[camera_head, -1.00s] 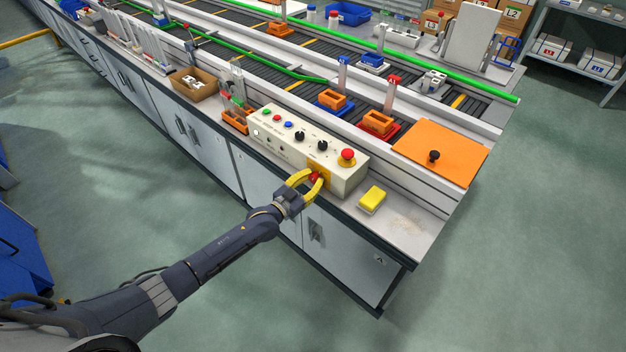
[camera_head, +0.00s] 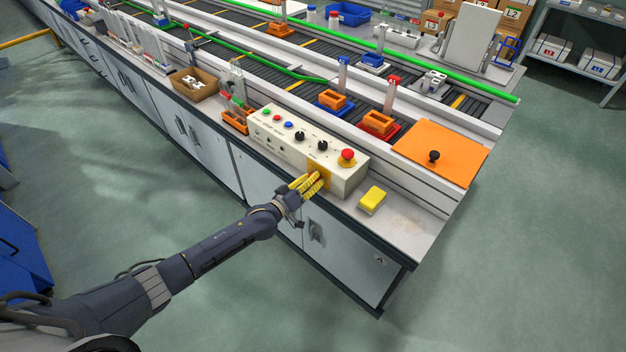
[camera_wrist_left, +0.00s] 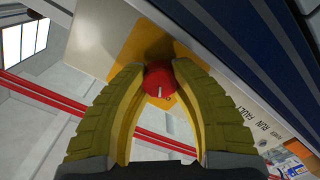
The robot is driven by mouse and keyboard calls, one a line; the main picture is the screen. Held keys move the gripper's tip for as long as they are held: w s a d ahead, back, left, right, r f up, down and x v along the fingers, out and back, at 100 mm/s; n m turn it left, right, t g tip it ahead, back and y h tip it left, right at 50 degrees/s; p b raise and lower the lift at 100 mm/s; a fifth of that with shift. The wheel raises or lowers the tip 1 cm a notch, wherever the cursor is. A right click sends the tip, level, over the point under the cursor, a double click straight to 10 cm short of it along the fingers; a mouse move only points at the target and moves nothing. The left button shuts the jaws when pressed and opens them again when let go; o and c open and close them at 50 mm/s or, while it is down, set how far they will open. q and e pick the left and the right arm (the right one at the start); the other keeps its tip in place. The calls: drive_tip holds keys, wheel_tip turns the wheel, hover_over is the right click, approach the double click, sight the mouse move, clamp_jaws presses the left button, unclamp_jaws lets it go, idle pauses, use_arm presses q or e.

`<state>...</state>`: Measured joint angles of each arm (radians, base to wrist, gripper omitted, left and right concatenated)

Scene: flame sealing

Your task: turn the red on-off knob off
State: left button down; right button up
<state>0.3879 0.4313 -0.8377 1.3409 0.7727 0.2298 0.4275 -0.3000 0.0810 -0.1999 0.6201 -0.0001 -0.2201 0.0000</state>
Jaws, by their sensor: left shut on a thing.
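The red on-off knob (camera_wrist_left: 163,79) sits on a yellow plate (camera_wrist_left: 132,42) on the front face of the control box. A white mark shows on the knob, near an "O" printed on the plate. In the left wrist view my left gripper (camera_wrist_left: 159,72) has its yellow fingers shut on the knob, one on each side. In the head view my left gripper (camera_head: 319,177) reaches the yellow plate at the box's front, and its fingers largely hide the knob there. My right gripper is not in view.
The control box (camera_head: 270,136) carries a red mushroom button (camera_head: 347,154), black knobs and several small coloured buttons. A yellow sponge-like block (camera_head: 372,199) lies to its right on the bench. An orange plate (camera_head: 440,150) lies behind. The floor in front is clear.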

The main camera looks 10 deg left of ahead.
use_arm(q)
drive_tip(key=shift+w+r+n, duration=0.25)
drive_tip(key=shift+r+n, duration=0.15)
drive_tip(key=shift+n, duration=0.7)
drive_tip(key=shift+a, duration=0.15)
drive_tip(key=c, duration=1.3)
unclamp_jaws()
drive_tip(key=shift+o, duration=0.5)
drive_tip(key=shift+s+f, duration=0.15)
drive_tip(key=shift+f, duration=0.05)
drive_tip(key=shift+f, duration=0.15)
